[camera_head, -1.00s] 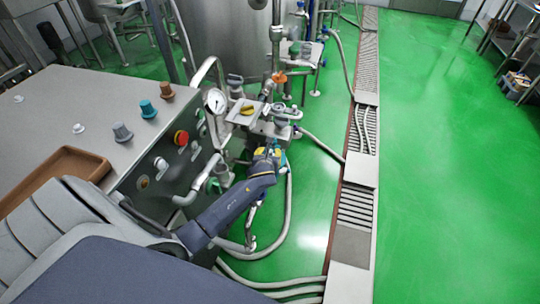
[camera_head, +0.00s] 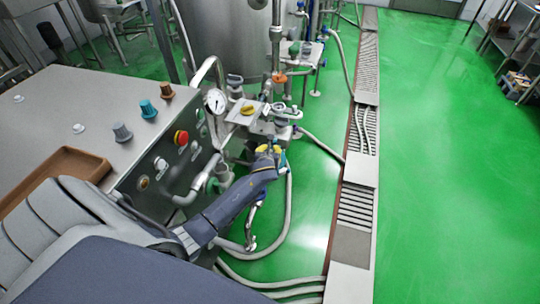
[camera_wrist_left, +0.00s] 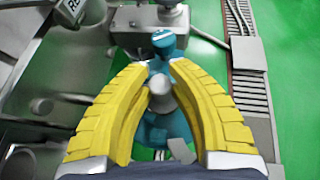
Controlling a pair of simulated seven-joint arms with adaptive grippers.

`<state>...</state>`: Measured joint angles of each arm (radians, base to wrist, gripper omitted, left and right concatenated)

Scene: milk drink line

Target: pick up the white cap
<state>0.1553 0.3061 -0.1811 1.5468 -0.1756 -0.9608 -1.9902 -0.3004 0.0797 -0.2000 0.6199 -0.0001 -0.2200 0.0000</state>
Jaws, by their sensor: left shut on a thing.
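My left gripper (camera_head: 270,149) is over the pipework beside the machine, at the centre of the head view. In the left wrist view its yellow fingers (camera_wrist_left: 156,66) are closed in on a pale grey-white cap (camera_wrist_left: 160,88), which sits between them. A teal fitting (camera_wrist_left: 165,42) shows just beyond and below the cap. I cannot tell whether the cap still touches it. In the head view the cap is too small and covered to make out. My right gripper is not in view.
A steel cabinet (camera_head: 60,100) with knobs and a brown tray (camera_head: 55,178) stands left. A pressure gauge (camera_head: 215,101) and a valve with a yellow handle (camera_head: 247,110) are close to the gripper. Hoses (camera_head: 287,215) lie on the green floor, which is open at right.

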